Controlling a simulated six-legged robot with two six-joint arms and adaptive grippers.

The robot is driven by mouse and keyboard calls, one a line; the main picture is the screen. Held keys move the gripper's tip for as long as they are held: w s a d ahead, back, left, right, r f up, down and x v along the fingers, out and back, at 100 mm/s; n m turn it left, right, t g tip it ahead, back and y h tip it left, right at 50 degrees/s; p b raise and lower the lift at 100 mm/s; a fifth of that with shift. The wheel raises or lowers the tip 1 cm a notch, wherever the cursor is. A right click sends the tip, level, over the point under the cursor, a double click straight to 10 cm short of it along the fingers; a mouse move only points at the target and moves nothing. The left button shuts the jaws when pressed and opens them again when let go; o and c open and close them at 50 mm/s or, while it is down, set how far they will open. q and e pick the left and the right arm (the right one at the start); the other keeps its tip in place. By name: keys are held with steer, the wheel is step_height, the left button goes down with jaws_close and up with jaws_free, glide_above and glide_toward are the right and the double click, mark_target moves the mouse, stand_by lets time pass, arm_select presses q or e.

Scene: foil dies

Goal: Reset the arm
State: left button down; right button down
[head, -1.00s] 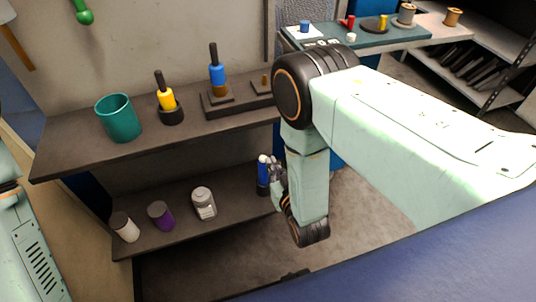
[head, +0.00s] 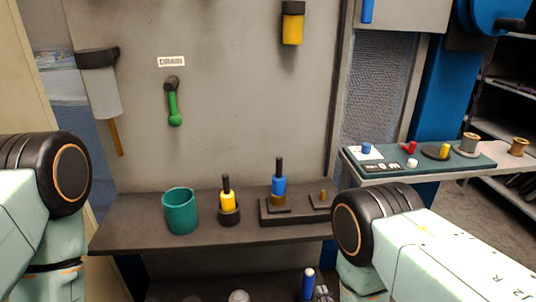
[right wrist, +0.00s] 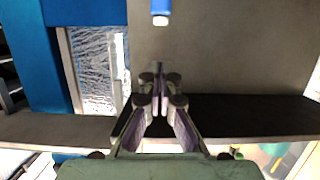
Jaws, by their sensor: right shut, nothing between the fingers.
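My right arm (head: 440,250) comes in from the right in the head view, with its forearm hanging down out of the frame. A small part of my right gripper (head: 322,293) shows at the bottom edge beside a blue bottle. In the right wrist view my right gripper (right wrist: 159,78) has its fingers together with nothing between them. My left arm (head: 45,210) shows at the left edge; its gripper is out of frame. A yellow-handled tool (head: 228,201) stands in a dark round holder, and a blue-handled tool (head: 279,186) stands on a dark stand (head: 290,219).
A teal cup (head: 180,212) stands on the dark upper shelf (head: 130,235). The blue bottle (head: 308,283) is on the lower shelf. A green-handled tool (head: 174,108) hangs on the grey wall panel. A teal-topped bench (head: 385,169) at right carries small parts and spools.

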steer(key=s+d+f+g, duration=0.2)
steer(key=s+f+g, duration=0.25)
steer(key=s, duration=0.35)
steer(key=s+d+f+g, duration=0.2)
steer(key=s+f+g, duration=0.25)
steer(key=s, duration=0.35)
steer(key=s+d+r+g, duration=0.1)
steer(key=s+r+g, duration=0.2)
steer(key=s, duration=0.3)
steer(key=s+r+g, duration=0.2)
steer(key=s+r, duration=0.1)
steer(key=s, duration=0.4)
steer(key=shift+s+d+m+g, duration=0.15)
steer(key=shift+d+m+g, duration=0.2)
steer(key=shift+m+g, duration=0.05)
steer(key=shift+r+h, duration=0.1)
steer(key=shift+h, duration=0.2)
